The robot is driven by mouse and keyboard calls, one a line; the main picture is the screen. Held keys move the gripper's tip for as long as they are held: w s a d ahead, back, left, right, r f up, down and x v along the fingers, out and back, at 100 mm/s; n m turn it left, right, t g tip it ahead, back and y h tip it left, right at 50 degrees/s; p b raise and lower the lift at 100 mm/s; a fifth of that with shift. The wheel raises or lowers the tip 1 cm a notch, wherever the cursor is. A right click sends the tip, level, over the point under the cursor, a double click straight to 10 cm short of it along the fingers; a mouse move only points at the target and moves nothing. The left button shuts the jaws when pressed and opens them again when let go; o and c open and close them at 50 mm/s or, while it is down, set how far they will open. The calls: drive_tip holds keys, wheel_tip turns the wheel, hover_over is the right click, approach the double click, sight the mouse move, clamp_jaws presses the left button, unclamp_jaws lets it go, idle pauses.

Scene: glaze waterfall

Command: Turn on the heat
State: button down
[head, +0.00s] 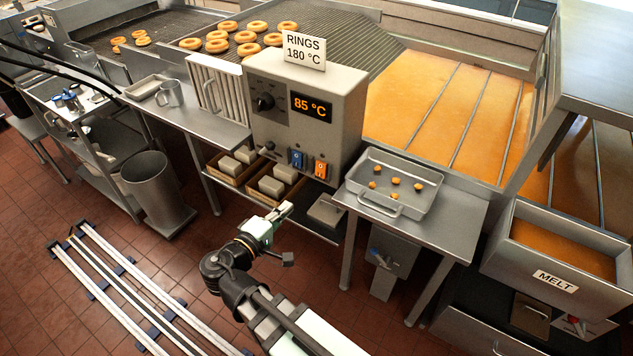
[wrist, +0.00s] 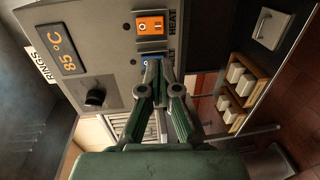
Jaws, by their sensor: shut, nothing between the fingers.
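The grey control box (head: 345,115) has a display (head: 311,106) reading 85 °C. Low on its front are a blue rocker switch (head: 297,158) and, to its right, an orange one (head: 320,168). The sideways wrist view shows the orange switch (wrist: 150,25) next to the word HEAT. The blue switch (wrist: 150,58) is partly hidden behind my fingertips there. My gripper (head: 287,210) is shut and empty, below and in front of the box. In the wrist view my gripper (wrist: 158,72) overlaps the blue switch; touch cannot be told.
A black knob (head: 264,101) is on the box, and a sign (head: 304,50) reading RINGS 180 °C stands on top. Boxes of pale blocks (head: 271,187) sit on a shelf below. A side table (head: 460,208) holds a tray (head: 400,208) at right.

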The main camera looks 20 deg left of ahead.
sight(320, 176)
drive_tip(key=p+x, duration=0.5)
drive_tip(key=x, duration=0.9)
drive_tip(key=shift+f, duration=0.15)
